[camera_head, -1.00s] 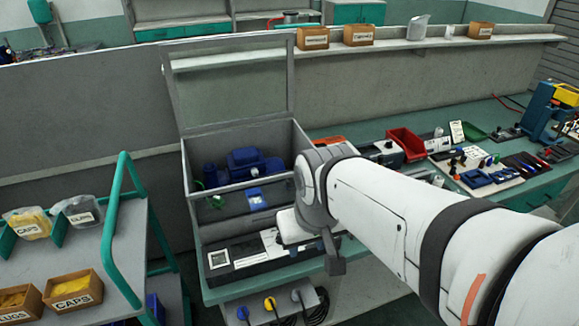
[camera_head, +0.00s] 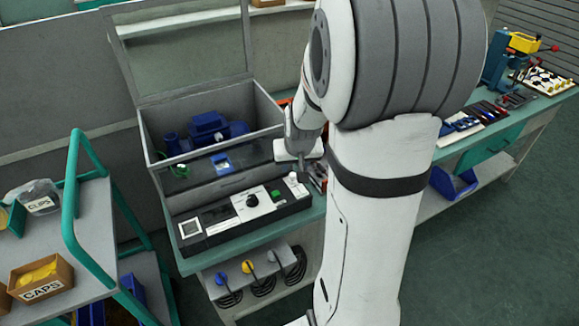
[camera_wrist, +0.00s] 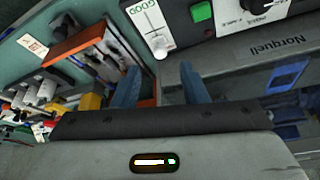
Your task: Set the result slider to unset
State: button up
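The result slider (camera_wrist: 151,25) is a white plate at the end of the black control panel (camera_head: 236,216), with the word GOOD at its upper end in the wrist view. Its pale knob (camera_wrist: 160,46) sits toward the plate's lower end there, away from GOOD. In the head view the knob (camera_head: 292,179) stands at the panel's right end. My gripper (camera_wrist: 160,84) is open, its two blue fingers apart with nothing held between them. The knob shows just above the gap between the fingertips, apart from them. In the head view my gripper (camera_head: 301,163) is above and behind the slider, partly hidden.
A green button (camera_wrist: 201,11) and a black rotary knob (camera_head: 252,201) sit beside the slider. Behind the panel stands the open grey test box (camera_head: 153,132) with a blue pump (camera_head: 208,128) inside. Tools and an orange-edged tray (camera_wrist: 72,46) lie beside the panel.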

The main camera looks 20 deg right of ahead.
aim_at(293, 175)
jog(key=x, duration=0.5)
jog(key=shift+w+f, duration=0.1)
jog(key=shift+f, duration=0.2)
grip_shut()
dwell(0.4)
